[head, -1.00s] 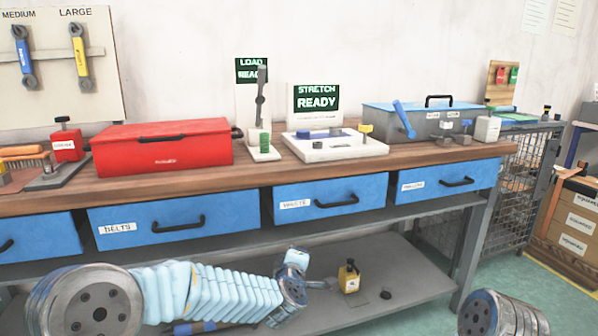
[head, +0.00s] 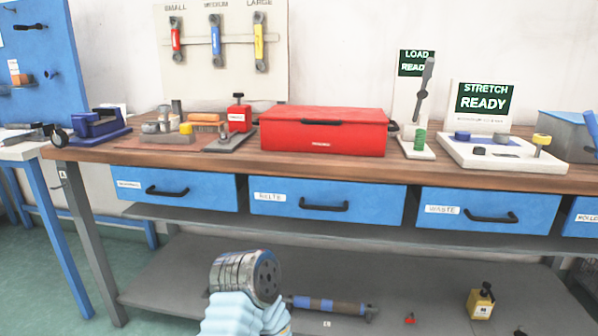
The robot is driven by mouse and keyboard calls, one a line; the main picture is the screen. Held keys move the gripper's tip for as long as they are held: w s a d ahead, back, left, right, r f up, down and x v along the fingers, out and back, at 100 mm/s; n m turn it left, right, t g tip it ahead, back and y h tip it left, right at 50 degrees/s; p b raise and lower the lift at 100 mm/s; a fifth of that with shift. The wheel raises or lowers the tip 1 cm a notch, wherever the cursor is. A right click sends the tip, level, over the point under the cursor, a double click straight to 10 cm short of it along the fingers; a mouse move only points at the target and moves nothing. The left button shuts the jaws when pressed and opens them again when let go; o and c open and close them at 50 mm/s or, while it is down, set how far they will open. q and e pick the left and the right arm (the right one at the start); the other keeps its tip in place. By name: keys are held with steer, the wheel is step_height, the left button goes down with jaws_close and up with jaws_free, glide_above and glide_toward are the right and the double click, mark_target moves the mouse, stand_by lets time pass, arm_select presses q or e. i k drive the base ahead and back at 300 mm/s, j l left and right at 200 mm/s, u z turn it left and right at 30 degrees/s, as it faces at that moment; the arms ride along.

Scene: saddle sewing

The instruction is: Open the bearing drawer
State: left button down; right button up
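The leftmost blue drawer (head: 180,191) under the wooden workbench is closed. Its small white label seems to read "bearings", but the print is too small to be sure. It has a black bar handle (head: 167,191) on its front. Neither of my grippers is in view. Only a metal joint and a light blue sleeve of one of my arms show at the bottom centre, low in front of the bench and apart from the drawer.
Closed drawers labelled belts (head: 327,204) and waste (head: 488,212) sit to the right. A red toolbox (head: 325,135) and a blue vise (head: 95,125) stand on the benchtop (head: 220,160). The lower shelf (head: 185,275) holds a rod with blue bands (head: 325,304) and a yellow bottle (head: 480,301).

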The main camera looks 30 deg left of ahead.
mark_target(215, 191)
steer(key=u, duration=1.75)
